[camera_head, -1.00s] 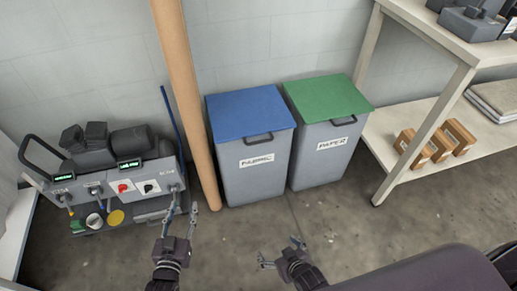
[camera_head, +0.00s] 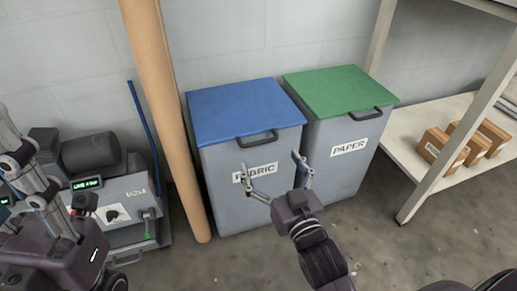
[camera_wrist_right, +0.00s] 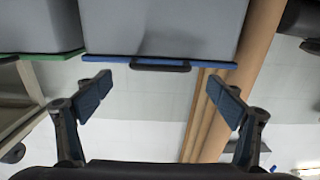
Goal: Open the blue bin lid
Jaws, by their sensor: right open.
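The blue lid (camera_head: 240,108) lies shut on the grey bin labelled FABRIC (camera_head: 238,205). Its dark handle (camera_head: 257,139) is at the front edge. My right gripper (camera_head: 273,170) is open and empty in front of the bin, its fingers partly covering the label. In the right wrist view, where the scene is upside down, the handle (camera_wrist_right: 160,66) appears between the open fingers (camera_wrist_right: 160,96) but beyond them, not touched. My left gripper (camera_head: 45,215) is at the left edge, partly cut off, in front of the grey machine; its finger opening is unclear.
A PAPER bin (camera_head: 345,160) with a green lid (camera_head: 338,92) stands close on the right. A tall brown roll (camera_head: 163,110) stands close on the left.

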